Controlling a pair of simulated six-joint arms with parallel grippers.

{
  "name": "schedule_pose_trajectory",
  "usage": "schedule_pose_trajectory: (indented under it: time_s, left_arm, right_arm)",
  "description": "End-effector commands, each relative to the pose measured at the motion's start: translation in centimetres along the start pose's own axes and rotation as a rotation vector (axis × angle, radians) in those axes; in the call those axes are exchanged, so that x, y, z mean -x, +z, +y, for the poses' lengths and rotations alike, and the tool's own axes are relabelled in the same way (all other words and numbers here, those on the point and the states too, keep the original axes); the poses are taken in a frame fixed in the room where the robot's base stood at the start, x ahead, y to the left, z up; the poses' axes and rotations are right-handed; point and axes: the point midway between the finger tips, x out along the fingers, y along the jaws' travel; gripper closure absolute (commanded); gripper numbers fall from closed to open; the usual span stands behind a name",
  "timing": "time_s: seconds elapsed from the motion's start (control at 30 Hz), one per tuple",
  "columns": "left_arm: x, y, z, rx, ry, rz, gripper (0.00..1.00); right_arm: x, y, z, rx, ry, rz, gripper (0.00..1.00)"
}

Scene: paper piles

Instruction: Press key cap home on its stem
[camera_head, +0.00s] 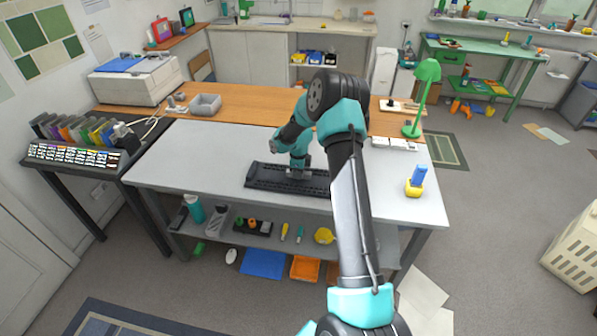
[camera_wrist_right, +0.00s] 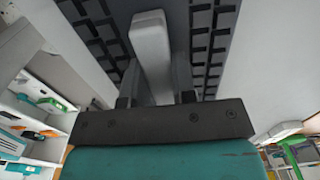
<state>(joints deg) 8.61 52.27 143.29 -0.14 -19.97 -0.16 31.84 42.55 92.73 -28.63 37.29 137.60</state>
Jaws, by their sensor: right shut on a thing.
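A black keyboard (camera_head: 262,178) lies on the white table, and its rows of dark keys also show in the wrist view (camera_wrist_right: 205,50). My right gripper (camera_head: 298,174) points down at the middle of the keyboard. In the wrist view, my right gripper (camera_wrist_right: 155,75) is shut on a light grey block (camera_wrist_right: 152,40) that reaches toward the keyboard. I cannot tell whether this block touches the keys. The key cap and its stem cannot be made out and may be hidden under the gripper. My left gripper is not in view.
The white tabletop (camera_head: 200,160) is clear around the keyboard. A yellow and blue item (camera_head: 415,182) stands at the table's right. A green lamp (camera_head: 425,85), a grey bin (camera_head: 205,104) and a white machine (camera_head: 135,80) stand farther back.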

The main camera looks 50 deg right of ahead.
Motion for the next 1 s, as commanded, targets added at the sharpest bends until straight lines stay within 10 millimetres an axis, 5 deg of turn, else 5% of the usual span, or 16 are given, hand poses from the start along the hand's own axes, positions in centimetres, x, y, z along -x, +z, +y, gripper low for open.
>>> schedule_pose_trajectory:
  time_s: [0.23,0.27,0.3,0.53,0.73,1.0]
  left_arm:
    - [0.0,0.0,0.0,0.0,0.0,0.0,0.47]
    - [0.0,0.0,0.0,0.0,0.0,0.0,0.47]
    - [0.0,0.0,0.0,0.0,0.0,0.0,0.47]
    - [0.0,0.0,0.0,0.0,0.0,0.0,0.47]
    - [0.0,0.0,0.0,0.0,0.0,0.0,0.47]
    - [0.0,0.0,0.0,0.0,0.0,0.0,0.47]
  right_arm:
    - [-0.47,-0.02,0.02,0.0,0.001,0.0,0.97]
    - [-0.45,-0.02,0.01,0.0,0.001,0.0,0.73]
    - [-0.45,-0.02,0.02,0.0,0.001,0.0,0.69]
    - [-0.43,-0.01,0.02,0.0,0.001,0.0,0.47]
    - [-0.42,-0.01,0.02,-0.001,0.001,0.0,0.43]
    - [-0.41,-0.01,0.01,0.0,0.0,0.0,0.17]
